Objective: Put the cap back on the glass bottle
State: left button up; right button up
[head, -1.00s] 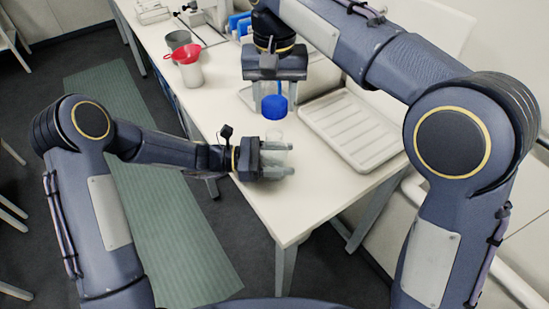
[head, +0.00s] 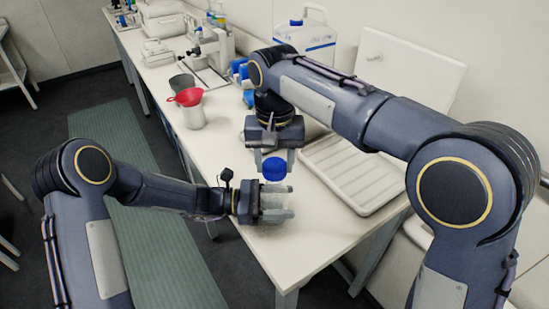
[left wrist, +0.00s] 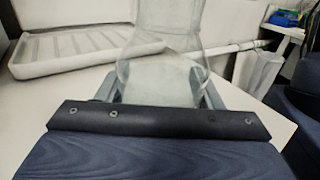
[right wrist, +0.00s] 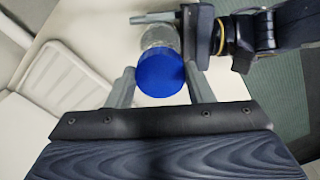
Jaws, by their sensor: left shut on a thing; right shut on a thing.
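The blue cap (head: 274,169) is between the fingertips of my right gripper (head: 275,161), which is shut on it and points down. The clear glass bottle (left wrist: 163,78) is upright between the fingers of my left gripper (head: 277,202), which is shut on it from the side. The cap is right above the left fingers, over the bottle. In the right wrist view the cap (right wrist: 160,74) overlaps the bottle (right wrist: 161,38) and hides its mouth. I cannot tell whether the cap touches the rim. The cap is not seen in the left wrist view.
A white ribbed tray (head: 345,178) lies right of the grippers on the white table (head: 262,249). A red funnel (head: 186,97) in a pale container and a grey cup (head: 181,82) stand at the left edge. A large white jug (head: 306,38) stands behind my right arm. The front table corner is clear.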

jog(key=shift+f, duration=0.15)
jog(key=shift+f, duration=0.75)
jog(key=shift+f, duration=0.6)
